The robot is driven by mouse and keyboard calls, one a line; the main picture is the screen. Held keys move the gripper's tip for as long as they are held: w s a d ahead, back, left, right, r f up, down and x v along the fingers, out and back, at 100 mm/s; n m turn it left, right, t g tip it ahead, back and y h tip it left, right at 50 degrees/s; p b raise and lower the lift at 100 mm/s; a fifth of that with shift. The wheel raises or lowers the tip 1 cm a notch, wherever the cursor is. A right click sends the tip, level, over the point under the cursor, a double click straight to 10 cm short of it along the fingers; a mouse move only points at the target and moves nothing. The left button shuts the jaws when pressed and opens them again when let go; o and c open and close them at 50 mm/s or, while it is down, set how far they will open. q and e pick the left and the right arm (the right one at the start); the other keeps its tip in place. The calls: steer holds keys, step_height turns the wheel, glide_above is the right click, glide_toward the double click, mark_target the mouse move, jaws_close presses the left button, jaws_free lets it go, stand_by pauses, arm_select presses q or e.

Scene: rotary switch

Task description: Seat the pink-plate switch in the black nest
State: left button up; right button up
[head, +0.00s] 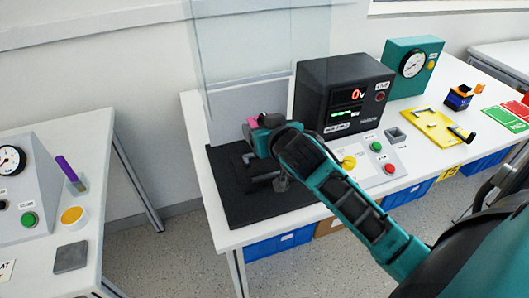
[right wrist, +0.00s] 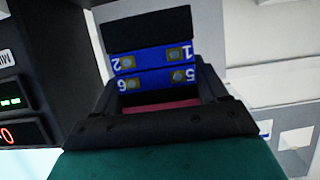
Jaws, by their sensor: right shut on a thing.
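The pink-plate switch shows as a small pink patch (head: 252,122) in the head view, above the black base. In the right wrist view its blue body (right wrist: 152,68) has numbered terminals, with a black block beyond. A pink-red strip of its plate lies between the fingers. My right gripper (right wrist: 160,100) is shut on the switch; in the head view it (head: 262,130) is over the black base. The black nest (head: 262,186) is on the black base (head: 232,206), partly hidden by my gripper and arm. I cannot tell whether the switch touches it. My left gripper is not in view.
A clear panel (head: 262,50) stands behind the base. A dark meter box (head: 340,95) and a button panel (head: 385,160) are to its right. Farther right are a yellow fixture (head: 425,122) and an orange-and-blue switch (head: 458,98). Another table (head: 95,190) is at left.

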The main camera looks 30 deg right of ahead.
steer(key=shift+f+b, duration=0.6)
steer(key=shift+f, duration=2.5)
steer(key=o, duration=1.2)
steer(key=shift+f, duration=0.15)
steer(key=shift+s+r, duration=0.1)
steer(key=shift+r, duration=0.1)
steer(key=v, duration=1.1)
steer(key=shift+s+a+p, duration=0.15)
steer(key=shift+s+p, duration=0.25)
steer(key=shift+p, duration=0.05)
